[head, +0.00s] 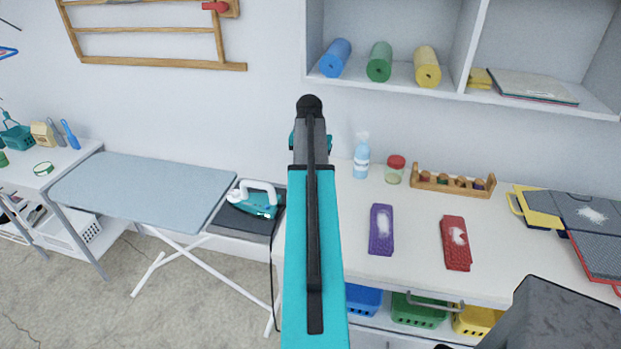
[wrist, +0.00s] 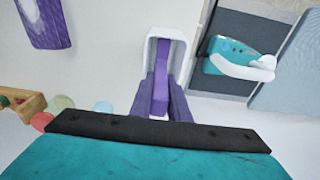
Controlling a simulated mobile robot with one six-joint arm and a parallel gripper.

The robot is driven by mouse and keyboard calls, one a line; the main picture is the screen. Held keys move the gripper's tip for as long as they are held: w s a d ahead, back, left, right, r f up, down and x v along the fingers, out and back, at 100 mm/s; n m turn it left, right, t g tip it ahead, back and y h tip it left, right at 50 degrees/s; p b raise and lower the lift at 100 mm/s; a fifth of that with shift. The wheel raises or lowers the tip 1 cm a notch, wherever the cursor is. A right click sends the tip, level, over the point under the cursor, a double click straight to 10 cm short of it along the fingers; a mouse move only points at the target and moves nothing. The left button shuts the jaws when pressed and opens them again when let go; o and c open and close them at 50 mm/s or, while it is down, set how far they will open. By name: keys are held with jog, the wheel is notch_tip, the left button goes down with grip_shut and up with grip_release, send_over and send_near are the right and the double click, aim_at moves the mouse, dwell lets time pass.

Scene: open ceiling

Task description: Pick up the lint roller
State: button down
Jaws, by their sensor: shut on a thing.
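The lint roller (wrist: 161,72), with a purple handle and a white-rimmed head, is in the middle of the wrist view. My gripper (wrist: 162,98) is shut on its purple handle, one grey-purple finger on each side. The white head points away from the gripper body, over the pale worktop. I cannot tell whether the roller touches the worktop. In the head view my own arm hides the lint roller and the gripper's fingers.
On the worktop (head: 345,250) lie a purple cloth (head: 381,230) and a red cloth (head: 456,243). A spray bottle (head: 361,160), a red-lidded jar (head: 395,170) and a wooden rack (head: 452,182) stand behind. A teal iron (head: 258,203) rests beside the ironing board (head: 150,190) at left.

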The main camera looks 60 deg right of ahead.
notch_tip(320, 180, up, 18)
jog(key=p, duration=0.3)
dwell(0.4)
jog(key=shift+f, duration=0.1)
dwell(0.4)
jog(key=shift+w, duration=0.1)
